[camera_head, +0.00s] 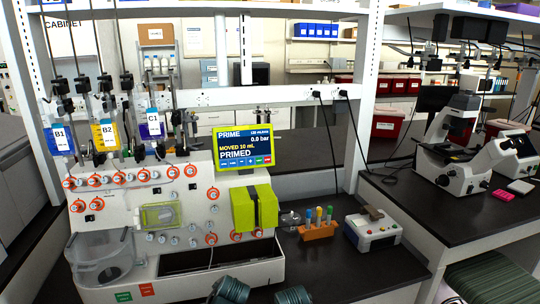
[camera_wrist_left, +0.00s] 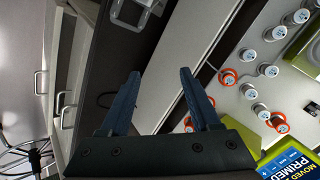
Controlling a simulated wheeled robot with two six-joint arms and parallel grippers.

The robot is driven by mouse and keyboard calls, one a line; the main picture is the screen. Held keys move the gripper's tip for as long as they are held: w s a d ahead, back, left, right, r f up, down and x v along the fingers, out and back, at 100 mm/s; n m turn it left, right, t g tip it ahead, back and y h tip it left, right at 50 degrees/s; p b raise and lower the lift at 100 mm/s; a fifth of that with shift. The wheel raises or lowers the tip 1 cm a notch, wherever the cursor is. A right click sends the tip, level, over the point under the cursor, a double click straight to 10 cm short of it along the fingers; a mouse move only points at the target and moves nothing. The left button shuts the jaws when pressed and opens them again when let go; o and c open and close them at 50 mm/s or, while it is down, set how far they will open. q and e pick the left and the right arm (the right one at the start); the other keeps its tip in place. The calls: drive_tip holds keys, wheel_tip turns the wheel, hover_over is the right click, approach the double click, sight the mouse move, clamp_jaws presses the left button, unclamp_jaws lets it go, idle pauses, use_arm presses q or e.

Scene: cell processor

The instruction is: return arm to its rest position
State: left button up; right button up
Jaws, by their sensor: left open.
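My left gripper (camera_wrist_left: 160,74) shows in the left wrist view, with two dark blue fingers spread apart and nothing between them. Beyond it in that view is the white panel of the cell processor (camera_wrist_left: 236,62) with orange-ringed knobs, and part of its screen (camera_wrist_left: 290,164) at the lower right. The head view shows the whole cell processor (camera_head: 125,215). Its screen (camera_head: 243,147) reads "PRIME", "MOVED 10 mL", "PRIMED" and "0.0 bar".
Bags labelled B1 (camera_head: 61,138), B2 (camera_head: 104,134) and C1 (camera_head: 152,124) hang above the processor. An orange tube rack (camera_head: 318,230) and a small white device (camera_head: 372,232) stand on the black bench to its right. A microscope (camera_head: 450,150) stands farther right.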

use_arm(q)
drive_tip(key=s+d+f+n+g+h, duration=0.1)
drive_tip(key=s+d+g, duration=0.3)
drive_tip(key=s, duration=0.4)
drive_tip(key=s+d+f+n+g, duration=0.3)
drive_tip(key=s+d+g, duration=0.1)
drive_tip(key=s, duration=0.4)
drive_tip(key=shift+s+d+f+h, duration=0.25)
drive_tip(key=shift+d+f+h, duration=0.1)
drive_tip(key=shift+d+h, duration=0.05)
